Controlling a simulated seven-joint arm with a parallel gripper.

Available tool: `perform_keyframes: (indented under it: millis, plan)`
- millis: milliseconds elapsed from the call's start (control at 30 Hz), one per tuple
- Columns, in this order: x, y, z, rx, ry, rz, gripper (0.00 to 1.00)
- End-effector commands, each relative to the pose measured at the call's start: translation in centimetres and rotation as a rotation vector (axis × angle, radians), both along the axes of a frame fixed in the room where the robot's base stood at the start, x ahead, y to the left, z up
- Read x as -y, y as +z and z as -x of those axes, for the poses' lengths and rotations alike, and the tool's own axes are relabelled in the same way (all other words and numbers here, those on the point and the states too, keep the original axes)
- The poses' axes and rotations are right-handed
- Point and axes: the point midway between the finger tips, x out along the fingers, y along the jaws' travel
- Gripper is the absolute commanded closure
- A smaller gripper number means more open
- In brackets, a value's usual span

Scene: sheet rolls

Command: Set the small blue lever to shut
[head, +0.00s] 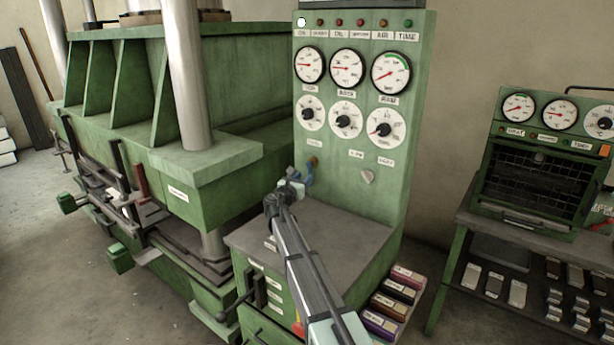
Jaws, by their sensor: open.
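The small blue lever (307,175) is on the lower left of the green control panel (335,192), just above the grey cabinet top. It looks roughly upright, but my gripper partly covers it, so its exact setting cannot be told. My gripper (297,179) is at the left of the lever, very close to it, with my arm reaching up from the bottom of the view. The jaws are open; whether they touch the lever or stand around it cannot be told. A brownish fitting (314,161) shows just above the lever.
Dials and gauges (346,68) fill the upper panel, and a pale knob (367,177) is to the lever's right. A large green press (225,166) with steel columns stands at left. The grey cabinet top (355,240) is clear right of my arm. A green oven (530,185) stands at right.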

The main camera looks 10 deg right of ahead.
Motion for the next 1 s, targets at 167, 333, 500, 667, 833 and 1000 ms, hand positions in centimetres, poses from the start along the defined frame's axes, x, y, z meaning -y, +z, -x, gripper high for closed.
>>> perform_keyframes:
  millis: [167,333,500,667,833,1000]
  plan:
    - [1.3,0.0,-2.1,0.000,0.000,0.000,0.60]
    - [1.9,0.0,-3.0,0.001,0.000,-0.001,0.60]
    - [2.1,0.0,-3.2,0.001,0.001,-0.001,0.60]
    - [2.1,0.0,-3.2,0.001,0.001,-0.001,0.60]
    - [2.1,0.0,-3.1,0.001,0.001,-0.001,0.72]
    - [2.1,0.0,-3.1,0.001,0.001,-0.001,0.89]
